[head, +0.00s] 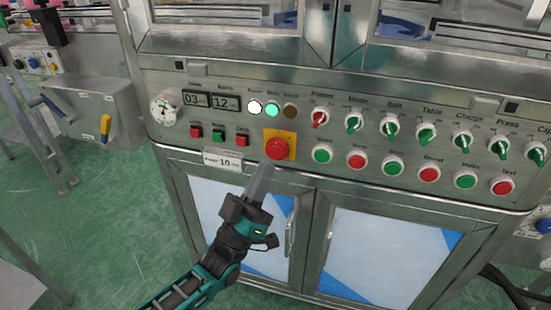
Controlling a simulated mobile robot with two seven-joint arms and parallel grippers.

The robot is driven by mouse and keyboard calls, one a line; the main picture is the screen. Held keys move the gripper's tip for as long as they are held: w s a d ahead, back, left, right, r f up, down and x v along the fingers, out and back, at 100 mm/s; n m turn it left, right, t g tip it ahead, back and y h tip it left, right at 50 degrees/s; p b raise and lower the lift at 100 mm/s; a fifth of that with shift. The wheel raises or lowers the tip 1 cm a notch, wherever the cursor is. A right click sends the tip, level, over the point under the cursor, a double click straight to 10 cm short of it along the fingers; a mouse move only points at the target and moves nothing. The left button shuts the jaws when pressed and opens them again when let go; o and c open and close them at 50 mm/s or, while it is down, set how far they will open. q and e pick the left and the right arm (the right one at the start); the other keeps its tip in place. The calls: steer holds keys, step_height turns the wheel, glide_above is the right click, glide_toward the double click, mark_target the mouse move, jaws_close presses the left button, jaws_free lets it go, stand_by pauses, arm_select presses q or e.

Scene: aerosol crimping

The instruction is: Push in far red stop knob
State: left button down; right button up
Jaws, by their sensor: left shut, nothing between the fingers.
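A red mushroom stop knob (277,149) sits on a square yellow plate (292,139) in the steel control panel, left of the row of round buttons. My left gripper (264,171) is shut and empty, its fingers pointing up towards the knob from just below and left of it. In the picture the fingertips lie just under the knob; I cannot tell whether they touch it. The knob's face is in plain view. My right gripper is not in view.
The panel (220,75) carries a gauge (163,109), two displays, lamps, green rotary switches and several red and green buttons near the knob. A small red button (242,141) and a label plate (222,159) are close on the left. Cabinet doors (385,250) stand below.

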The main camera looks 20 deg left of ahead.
mark_target(278, 144)
arm_select(q)
steer(key=shift+w+b, duration=0.45)
steer(key=shift+w, duration=0.75)
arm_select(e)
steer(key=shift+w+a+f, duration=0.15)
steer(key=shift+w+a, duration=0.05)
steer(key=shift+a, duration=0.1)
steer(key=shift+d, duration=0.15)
arm_select(q)
steer(key=shift+w, duration=0.1)
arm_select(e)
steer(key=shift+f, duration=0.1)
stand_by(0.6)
arm_select(q)
steer(key=shift+w, duration=0.35)
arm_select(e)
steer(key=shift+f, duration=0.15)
